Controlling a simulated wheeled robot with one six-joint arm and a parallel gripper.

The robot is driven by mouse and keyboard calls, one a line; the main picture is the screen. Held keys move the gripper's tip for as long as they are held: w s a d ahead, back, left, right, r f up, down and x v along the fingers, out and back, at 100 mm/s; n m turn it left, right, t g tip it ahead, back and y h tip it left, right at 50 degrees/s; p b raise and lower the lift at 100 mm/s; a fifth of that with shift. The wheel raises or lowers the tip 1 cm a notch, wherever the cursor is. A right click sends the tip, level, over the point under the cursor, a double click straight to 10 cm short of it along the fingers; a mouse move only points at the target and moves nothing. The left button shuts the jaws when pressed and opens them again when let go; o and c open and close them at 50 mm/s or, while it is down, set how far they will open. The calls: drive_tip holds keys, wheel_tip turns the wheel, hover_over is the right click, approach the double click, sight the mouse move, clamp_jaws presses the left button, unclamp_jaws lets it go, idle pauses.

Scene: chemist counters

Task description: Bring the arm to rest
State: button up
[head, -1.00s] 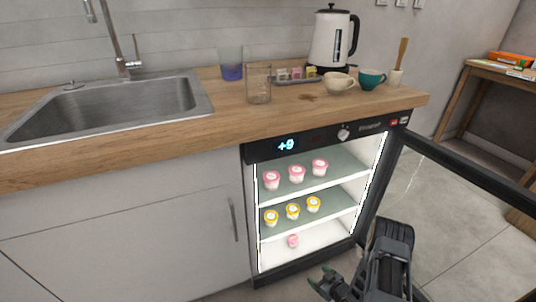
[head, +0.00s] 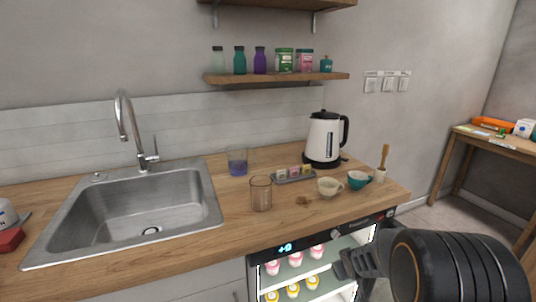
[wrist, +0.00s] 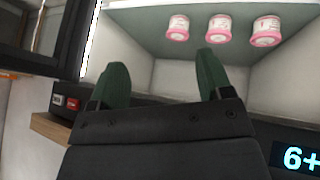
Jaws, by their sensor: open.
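My gripper (wrist: 161,78) is open and empty in the wrist view, its two green fingers well apart. It is in front of the open lit cooler (head: 318,245), near its upper shelf. Several pink-lidded tubs stand on that shelf, one of them a tub (wrist: 220,28) just beyond the fingers. The wrist picture is upside down. In the head view my arm comes in from the lower right, and the gripper (head: 345,265) is small and dark, covering part of the cooler's right side.
The wooden counter (head: 225,235) above the cooler carries a brown glass (head: 261,193), a kettle (head: 323,138), a cream cup (head: 328,187) and a teal cup (head: 358,180). Yellow-lidded tubs (head: 292,290) stand on the lower shelf. A dark door frame (wrist: 60,35) shows beside the gripper.

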drive_tip(key=s+a+r+m+g+p, duration=0.1)
drive_tip(key=s+r+p, duration=0.3)
drive_tip(key=r, duration=0.5)
drive_tip(key=s+a+r+m+g+y+p, duration=0.1)
drive_tip(key=s+a+r+p, duration=0.3)
drive_tip(key=s+r, duration=0.4)
drive_tip(key=s+a+r+m+g+p, duration=0.1)
drive_tip(key=s+a+r+p, duration=0.2)
drive_tip(key=s+r, duration=0.4)
wheel_tip(320, 180, up, 3)
drive_tip(key=shift+r+p, duration=0.1)
drive_tip(key=shift+p, duration=0.35)
drive_tip(key=shift+s+a+y, duration=0.15)
drive_tip(key=shift+s+y, duration=0.15)
drive_tip(key=shift+s, duration=0.05)
drive_tip(key=shift+c, duration=0.2)
